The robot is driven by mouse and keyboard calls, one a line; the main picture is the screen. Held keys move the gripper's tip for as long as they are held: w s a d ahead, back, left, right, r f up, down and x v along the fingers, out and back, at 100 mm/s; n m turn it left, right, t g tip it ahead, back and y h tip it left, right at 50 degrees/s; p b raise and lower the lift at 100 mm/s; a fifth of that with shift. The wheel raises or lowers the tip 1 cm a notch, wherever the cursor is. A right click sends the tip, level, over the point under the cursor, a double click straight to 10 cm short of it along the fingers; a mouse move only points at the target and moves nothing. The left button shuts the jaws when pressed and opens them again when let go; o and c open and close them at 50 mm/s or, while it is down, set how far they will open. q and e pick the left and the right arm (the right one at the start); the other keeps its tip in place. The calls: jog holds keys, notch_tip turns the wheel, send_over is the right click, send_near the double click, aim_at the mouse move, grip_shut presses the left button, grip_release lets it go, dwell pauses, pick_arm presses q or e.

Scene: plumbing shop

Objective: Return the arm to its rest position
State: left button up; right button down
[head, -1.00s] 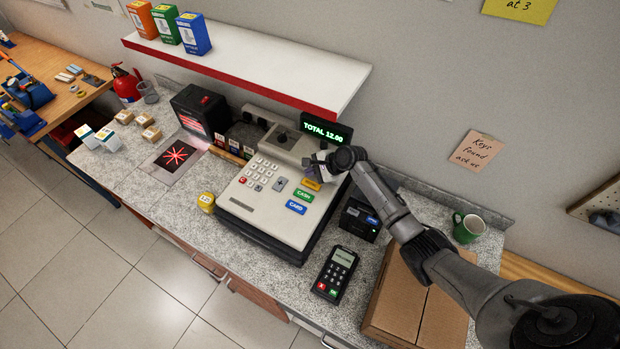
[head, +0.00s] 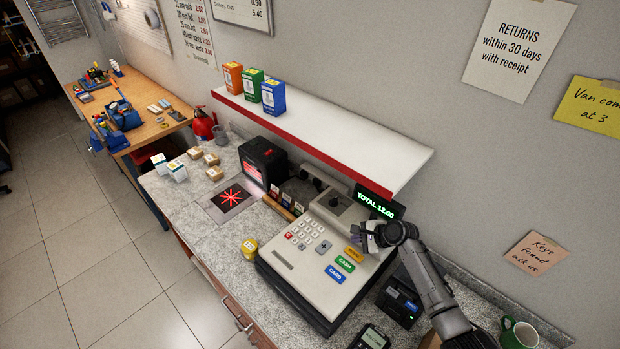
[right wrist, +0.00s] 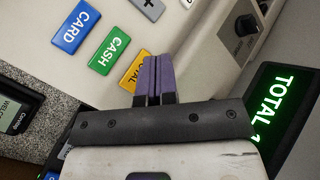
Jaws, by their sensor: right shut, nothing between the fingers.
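My right gripper (head: 371,240) is over the upper right part of the cash register (head: 284,258), by the yellow key (head: 353,255). In the right wrist view its purple fingers (right wrist: 154,78) are shut together with nothing between them. They partly cover the yellow TOTAL key (right wrist: 134,72); whether they touch it I cannot tell. The green CASH key (right wrist: 110,53) and blue CARD key (right wrist: 76,27) lie beside it. The register's display (head: 376,202) reads TOTAL 12.00. My right arm comes in from the lower right. My left gripper is not in view.
A card terminal (head: 371,338) and a dark printer (head: 400,300) stand right of the register. A green mug (head: 518,334) is at the lower right. A red-edged shelf (head: 330,139) with several boxes hangs above. A scanner plate (head: 231,197) and small boxes lie left.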

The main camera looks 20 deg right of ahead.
jog(key=s+a+f+n, duration=0.1)
jog(key=s+a+n, duration=0.1)
jog(key=s+a+f+n+g, duration=0.1)
jog(key=s+a+n, duration=0.1)
jog(key=s, duration=0.1)
jog(key=s+a+f+n+g, duration=0.1)
jog(key=s+a+f, duration=0.1)
jog(key=s, duration=0.1)
jog(key=shift+n+h, duration=0.3)
jog(key=shift+n, duration=0.1)
jog(key=s+a+f+n+g+h, duration=0.1)
jog(key=s+a+n, duration=0.2)
jog(key=s, duration=0.2)
jog(key=s+a+f+n, duration=0.1)
jog(key=s+a+n, duration=0.15)
jog(key=s, duration=0.25)
jog(key=s+a+r+n+h, duration=0.1)
jog(key=s+r+n, duration=0.1)
jog(key=s, duration=0.5)
jog(key=s+a+r+n+h, duration=0.1)
jog(key=s+a+r+n, duration=0.1)
jog(key=s+n, duration=0.3)
jog(key=s+a+r+n+g+h, duration=0.1)
jog(key=s+r+n, duration=0.3)
jog(key=s, duration=0.5)
jog(key=shift+a+r, duration=0.25)
jog(key=shift+a, duration=0.1)
